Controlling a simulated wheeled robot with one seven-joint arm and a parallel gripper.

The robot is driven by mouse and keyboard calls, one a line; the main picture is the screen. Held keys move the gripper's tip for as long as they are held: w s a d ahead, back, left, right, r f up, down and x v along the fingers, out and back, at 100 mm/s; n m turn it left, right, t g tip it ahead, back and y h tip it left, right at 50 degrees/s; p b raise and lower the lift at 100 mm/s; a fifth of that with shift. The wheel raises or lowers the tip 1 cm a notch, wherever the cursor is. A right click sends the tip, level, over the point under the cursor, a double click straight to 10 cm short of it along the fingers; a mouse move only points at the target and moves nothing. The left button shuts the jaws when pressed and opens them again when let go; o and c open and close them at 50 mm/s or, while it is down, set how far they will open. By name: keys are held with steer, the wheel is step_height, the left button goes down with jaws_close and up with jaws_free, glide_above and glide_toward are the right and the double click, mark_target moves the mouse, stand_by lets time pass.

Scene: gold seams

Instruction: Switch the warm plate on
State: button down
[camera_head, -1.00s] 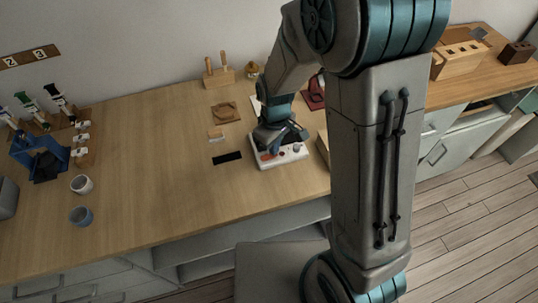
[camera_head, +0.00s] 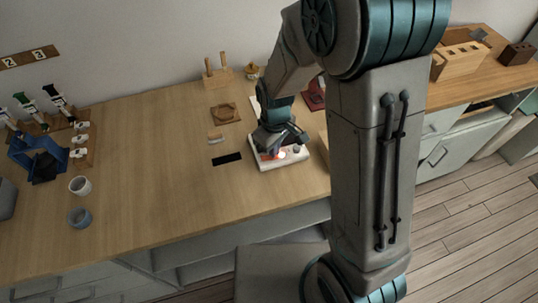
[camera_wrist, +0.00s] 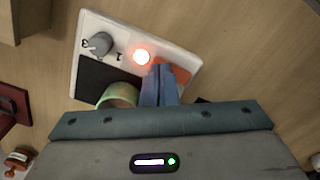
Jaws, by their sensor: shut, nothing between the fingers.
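The warm plate (camera_head: 296,160) is a white box on the wooden counter, partly hidden by my arm in the head view. In the wrist view the warm plate (camera_wrist: 186,62) shows a grey knob (camera_wrist: 100,43), a glowing red-orange lamp (camera_wrist: 141,56), a dark pad (camera_wrist: 100,78) and an orange-red rocker or patch (camera_wrist: 178,72). A greenish round cup or ring (camera_wrist: 118,95) stands at the dark pad. My gripper (camera_wrist: 163,72) is shut and empty, its blue fingertips over the orange-red part. I cannot tell whether they touch it. The lamp (camera_head: 282,155) also glows in the head view.
A black strip (camera_head: 227,159) and a small sponge-like block (camera_head: 215,138) lie left of the plate. A red object (camera_head: 314,95) stands behind. The counter's middle is clear.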

step_height(320, 180, up, 7)
steer(key=p, duration=0.4)
steer(key=shift+f, duration=0.2)
stand_by(0.4)
steer(key=s+d+r+m+t, duration=0.1)
steer(key=s+d+r+m, duration=0.3)
steer(key=s+d+r, duration=0.2)
steer(key=s+d+r+m+t, duration=0.2)
steer(key=s+d+r+m, duration=0.3)
steer(key=r, duration=0.5)
steer(key=shift+s+d, duration=0.5)
steer(key=shift+s, duration=0.4)
